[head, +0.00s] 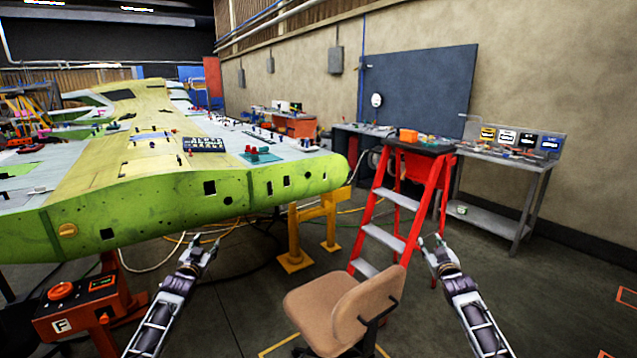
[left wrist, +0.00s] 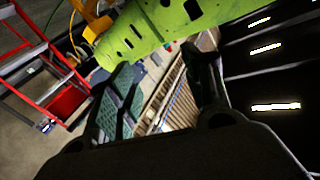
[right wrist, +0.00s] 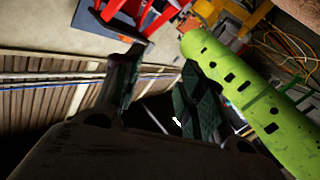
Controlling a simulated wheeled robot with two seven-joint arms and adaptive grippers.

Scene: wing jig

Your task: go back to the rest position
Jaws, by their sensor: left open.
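My left gripper (head: 205,244) is raised in front of the green wing edge, left of the chair. Its two fingers also show in the left wrist view (left wrist: 160,85), spread apart with nothing between them. My right gripper (head: 432,243) is raised in front of the red stepladder, right of the chair. In the right wrist view (right wrist: 155,85) its fingers stand apart and nothing is between them. Both grippers appear clear of contact with anything.
The yellow-green wing (head: 150,205) fills the left. A tan chair (head: 335,305) stands between my arms, with a red stepladder (head: 393,200) behind. A grey workbench (head: 500,160) stands at the wall. An orange jig stand (head: 80,308) is low left. Floor at the right is mostly clear.

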